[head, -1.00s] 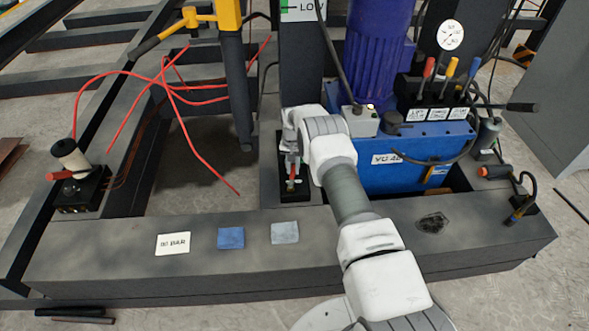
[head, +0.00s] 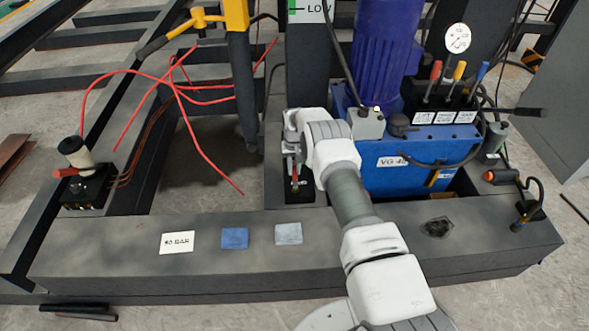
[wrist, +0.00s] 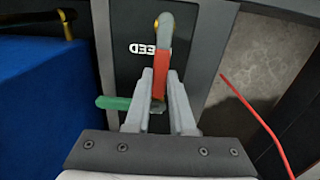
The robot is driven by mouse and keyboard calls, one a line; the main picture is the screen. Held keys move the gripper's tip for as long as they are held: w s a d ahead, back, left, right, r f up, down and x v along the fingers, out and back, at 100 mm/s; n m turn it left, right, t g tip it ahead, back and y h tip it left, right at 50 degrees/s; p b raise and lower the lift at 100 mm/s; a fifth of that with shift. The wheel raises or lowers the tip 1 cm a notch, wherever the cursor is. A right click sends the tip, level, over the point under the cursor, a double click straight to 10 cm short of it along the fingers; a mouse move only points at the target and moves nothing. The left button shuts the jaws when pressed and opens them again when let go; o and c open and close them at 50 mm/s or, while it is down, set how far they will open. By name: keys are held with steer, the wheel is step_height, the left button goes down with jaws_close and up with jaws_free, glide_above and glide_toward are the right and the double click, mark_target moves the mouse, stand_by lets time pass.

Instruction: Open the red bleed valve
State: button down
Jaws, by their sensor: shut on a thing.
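The red bleed valve handle (wrist: 161,72) stands out over a black plate marked with mirrored or upside-down letters, partly covered, ending in "EED" (wrist: 150,50). My gripper (wrist: 160,82) is shut on the red handle, one pale finger on each side. A green piece (wrist: 112,103) sticks out to the left below the fingers. In the head view my gripper (head: 291,150) is over the black valve base (head: 300,195), left of the blue power unit. There the red handle (head: 291,170) shows only in part under the gripper. The valve's lower body is mostly hidden.
A blue tank (head: 400,175) with several coloured levers (head: 455,75) stands close right of my arm. A dark post (head: 310,60) rises behind the gripper. Red hoses (head: 200,140) hang at the left. A white card (head: 177,242) and two cloths (head: 235,238) lie on the front beam.

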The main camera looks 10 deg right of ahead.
mark_target(294, 174)
steer(key=c, duration=0.8)
jaws_free()
steer(key=shift+a, duration=0.1)
steer(key=shift+o, duration=0.2)
steer(key=shift+r, duration=0.1)
step_height(294, 174, up, 17)
steer(key=p, duration=0.5)
steer(key=shift+p, duration=0.4)
steer(key=shift+s+r, duration=0.1)
steer(key=shift+s, duration=0.05)
